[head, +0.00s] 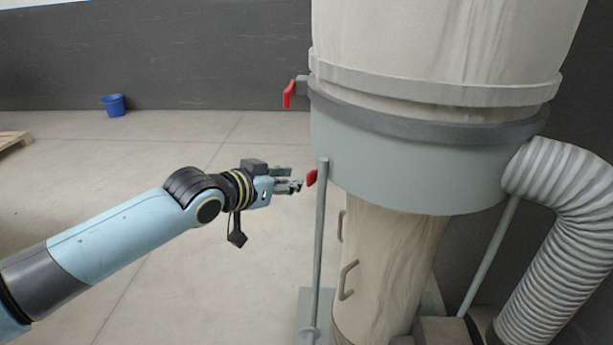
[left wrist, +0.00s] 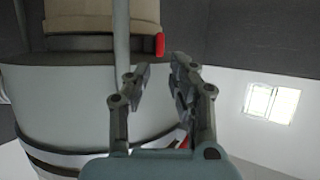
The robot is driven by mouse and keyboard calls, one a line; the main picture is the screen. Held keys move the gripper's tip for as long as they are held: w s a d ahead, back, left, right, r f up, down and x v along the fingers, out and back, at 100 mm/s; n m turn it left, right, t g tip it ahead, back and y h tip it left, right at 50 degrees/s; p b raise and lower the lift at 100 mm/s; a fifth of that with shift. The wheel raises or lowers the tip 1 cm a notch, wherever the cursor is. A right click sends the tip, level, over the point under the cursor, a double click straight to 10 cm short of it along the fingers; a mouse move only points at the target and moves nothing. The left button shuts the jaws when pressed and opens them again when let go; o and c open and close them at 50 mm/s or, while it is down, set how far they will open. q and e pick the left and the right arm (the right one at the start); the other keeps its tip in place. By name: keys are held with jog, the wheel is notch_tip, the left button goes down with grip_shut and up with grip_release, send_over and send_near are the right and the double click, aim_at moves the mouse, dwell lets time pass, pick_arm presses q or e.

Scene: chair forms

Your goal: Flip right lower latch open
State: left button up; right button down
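A grey dust collector drum (head: 400,165) stands at the right of the head view. A small red lower latch (head: 311,178) sits at the drum's left lower edge, beside a thin upright post. A second red latch (head: 289,94) is higher, at the upper band. My left gripper (head: 296,185) is just left of the lower latch, apart from it. In the left wrist view, which looks upside down, the fingers (left wrist: 160,70) are open with nothing between their tips. The lower red latch (left wrist: 160,45) shows just beyond them. My right gripper is not in view.
The upright post (head: 320,240) stands close by the lower latch. A lower bag (head: 385,270) with hook handles hangs under the drum, and a ribbed hose (head: 565,225) is at right. A blue bucket (head: 114,105) stands far back.

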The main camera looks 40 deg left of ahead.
aim_at(307, 178)
pick_arm(q)
jog(key=x, duration=0.7)
jog(key=shift+s, duration=0.1)
jog(key=shift+c, duration=0.2)
grip_shut()
